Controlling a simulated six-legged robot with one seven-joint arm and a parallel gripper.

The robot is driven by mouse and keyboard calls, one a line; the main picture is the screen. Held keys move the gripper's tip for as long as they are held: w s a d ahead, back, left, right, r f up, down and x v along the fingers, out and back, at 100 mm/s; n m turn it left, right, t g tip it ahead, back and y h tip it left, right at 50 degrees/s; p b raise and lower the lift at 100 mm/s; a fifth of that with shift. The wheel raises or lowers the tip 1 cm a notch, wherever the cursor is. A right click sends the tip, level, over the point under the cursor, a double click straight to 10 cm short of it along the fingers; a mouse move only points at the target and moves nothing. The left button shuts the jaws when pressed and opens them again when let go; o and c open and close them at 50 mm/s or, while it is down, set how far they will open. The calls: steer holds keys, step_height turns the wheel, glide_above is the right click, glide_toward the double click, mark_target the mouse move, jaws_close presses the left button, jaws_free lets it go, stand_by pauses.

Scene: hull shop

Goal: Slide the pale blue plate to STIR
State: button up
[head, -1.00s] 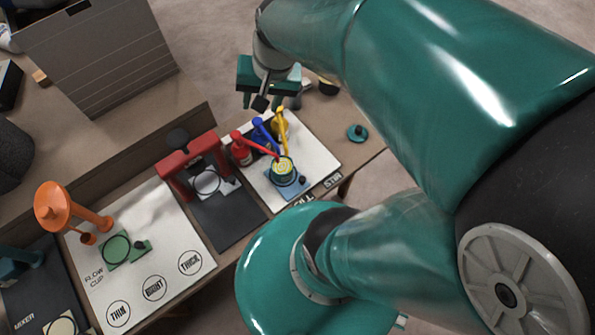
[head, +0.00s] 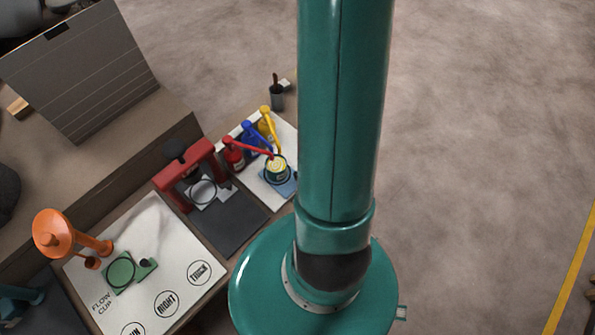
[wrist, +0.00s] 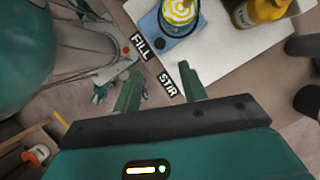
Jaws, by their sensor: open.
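The pale blue plate (head: 279,187) lies on a white board under the spouts of three colored bottles. A small can (head: 277,168) with a yellow and white swirl on top stands on it. In the wrist view the plate (wrist: 181,42) has a small dark knob and sits beside the FILL label (wrist: 140,45). The STIR label (wrist: 168,84) is farther along the same board edge, close to my fingertips. My gripper (wrist: 158,68) is open and empty, with its fingers apart near STIR. It is hidden behind my arm in the head view.
Red, blue and yellow pump bottles (head: 266,128) stand behind the can. A red press-like frame (head: 185,168) on a dark mat is to their left. An orange flow cup stand (head: 56,234) and a marked white board (head: 215,285) are farther left. Floor is open on the right.

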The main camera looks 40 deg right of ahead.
steer(key=x, duration=1.2)
steer(key=shift+a+f, duration=0.1)
steer(key=shift+f, duration=0.1)
steer(key=shift+c, duration=0.4)
